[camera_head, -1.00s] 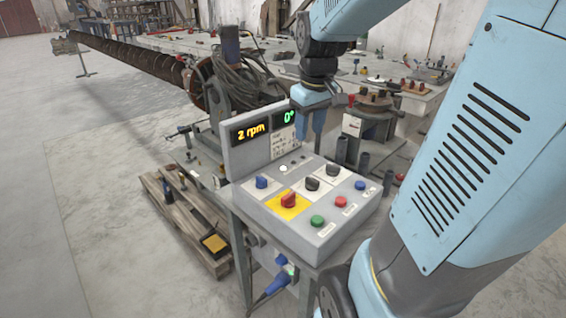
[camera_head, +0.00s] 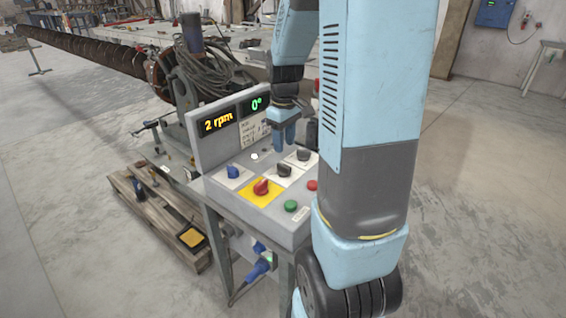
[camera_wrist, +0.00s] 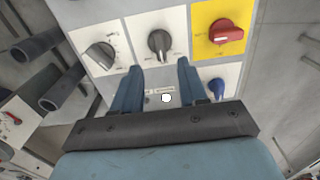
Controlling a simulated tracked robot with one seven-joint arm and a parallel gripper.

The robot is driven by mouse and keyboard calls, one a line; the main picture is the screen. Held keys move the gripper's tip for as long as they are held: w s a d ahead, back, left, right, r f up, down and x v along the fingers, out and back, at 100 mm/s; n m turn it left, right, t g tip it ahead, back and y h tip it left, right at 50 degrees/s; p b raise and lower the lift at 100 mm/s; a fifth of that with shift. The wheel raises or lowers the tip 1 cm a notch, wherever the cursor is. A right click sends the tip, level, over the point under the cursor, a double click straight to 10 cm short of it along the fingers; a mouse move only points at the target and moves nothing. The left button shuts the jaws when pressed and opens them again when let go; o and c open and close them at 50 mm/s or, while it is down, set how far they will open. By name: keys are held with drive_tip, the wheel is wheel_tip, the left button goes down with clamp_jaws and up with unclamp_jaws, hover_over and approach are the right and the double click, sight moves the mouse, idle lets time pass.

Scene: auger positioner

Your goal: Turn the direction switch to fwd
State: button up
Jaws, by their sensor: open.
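The control console (camera_head: 222,197) shows two black knobs, a near one (camera_head: 284,170) and a far one (camera_head: 304,155), a blue knob (camera_head: 233,172) and a red knob (camera_head: 261,187) on yellow. Labels are too small to tell which is the direction switch. My gripper (camera_head: 284,143) hangs above the panel, open and empty. In the wrist view, my gripper's fingers (camera_wrist: 159,66) point toward the middle black knob (camera_wrist: 159,42), apart from it. The other black knob (camera_wrist: 101,55) is left; the red knob (camera_wrist: 227,33) and blue knob (camera_wrist: 217,88) are right.
The display panel (camera_head: 230,125) stands upright behind the knobs, reading 2 rpm and 0°. A white button (camera_wrist: 166,97) lies between the fingers in the wrist view. Green (camera_head: 291,206) and red (camera_head: 312,185) buttons are at the front. A pallet (camera_head: 150,215) lies left on the floor.

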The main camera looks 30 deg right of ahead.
sight(284, 165)
wheel_tip(284, 165, down, 8)
drive_tip(key=shift+r, duration=0.1)
idle(0.4)
